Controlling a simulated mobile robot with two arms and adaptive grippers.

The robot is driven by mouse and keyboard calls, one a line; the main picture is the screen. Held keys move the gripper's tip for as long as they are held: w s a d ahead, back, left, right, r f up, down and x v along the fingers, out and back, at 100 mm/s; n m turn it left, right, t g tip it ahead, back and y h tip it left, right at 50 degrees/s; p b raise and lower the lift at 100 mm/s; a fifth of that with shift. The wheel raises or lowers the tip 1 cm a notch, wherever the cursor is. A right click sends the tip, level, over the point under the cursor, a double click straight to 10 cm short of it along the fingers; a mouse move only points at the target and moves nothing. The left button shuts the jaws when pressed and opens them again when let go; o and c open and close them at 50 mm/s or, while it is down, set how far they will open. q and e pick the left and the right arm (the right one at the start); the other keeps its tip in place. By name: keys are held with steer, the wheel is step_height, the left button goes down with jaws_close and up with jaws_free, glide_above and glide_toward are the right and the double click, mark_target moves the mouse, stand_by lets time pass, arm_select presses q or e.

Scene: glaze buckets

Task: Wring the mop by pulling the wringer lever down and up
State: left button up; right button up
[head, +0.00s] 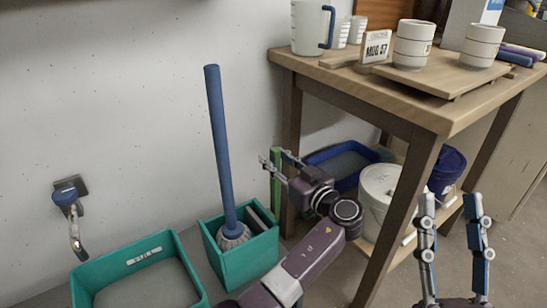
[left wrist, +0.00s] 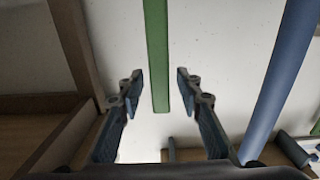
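The mop (head: 218,140) has a long blue handle and stands leaning slightly in a teal wringer bucket (head: 245,262), its head low inside. The green wringer lever (head: 276,185) stands upright behind the bucket's right side. My left gripper (head: 276,158) is open at the lever. In the left wrist view the green lever (left wrist: 157,50) lies between the open fingers (left wrist: 160,76), with a gap visible on both sides. The mop handle (left wrist: 278,80) also shows there, to the right. My right gripper (head: 452,205) is open and empty at the lower right.
A second teal tub (head: 180,253) stands at left below a wall tap (head: 68,200). A wooden table (head: 350,85) with mugs and a pitcher (head: 308,28) stands at right. Its lower shelf holds a white bucket (head: 378,185) and blue containers. A table leg (head: 291,150) is close to the lever.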

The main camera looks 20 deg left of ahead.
arm_select(q)
steer(key=shift+c, duration=0.5)
jaws_close()
